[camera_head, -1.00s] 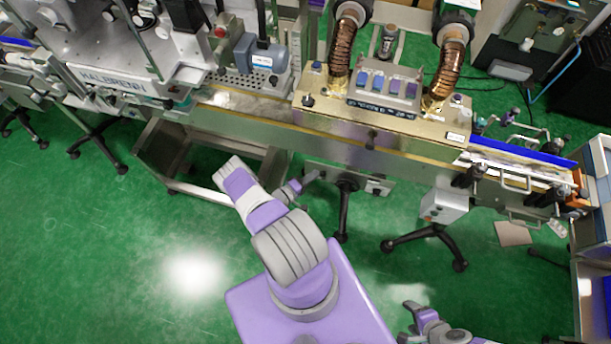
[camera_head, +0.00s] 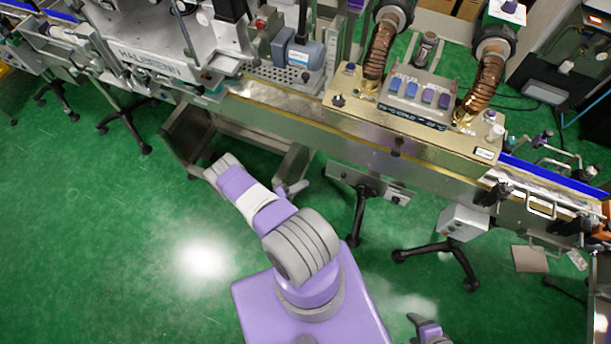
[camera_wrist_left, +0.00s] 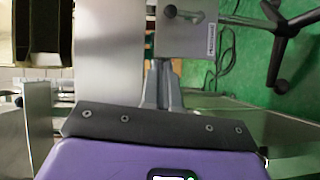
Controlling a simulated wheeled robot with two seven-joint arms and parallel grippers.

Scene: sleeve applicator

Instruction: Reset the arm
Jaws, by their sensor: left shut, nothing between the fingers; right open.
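In the head view, my left arm is bent over the floor in front of the line. My left gripper (camera_head: 300,187) is mostly hidden behind the forearm, with its grey tip showing below the conveyor. In the left wrist view, its grey fingers (camera_wrist_left: 161,82) are shut with nothing between them. They point toward a grey box (camera_wrist_left: 187,30) on the machine frame; I cannot tell the gap. My right gripper (camera_head: 418,322) is open, partly in view at the bottom edge, over the floor and away from the machine.
A long conveyor (camera_head: 300,117) crosses the view, with a brass heat tunnel (camera_head: 420,135) on it. A black-legged stand (camera_head: 362,215) and a control box (camera_head: 464,222) on another stand are below. Open green floor (camera_head: 110,240) lies at the left.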

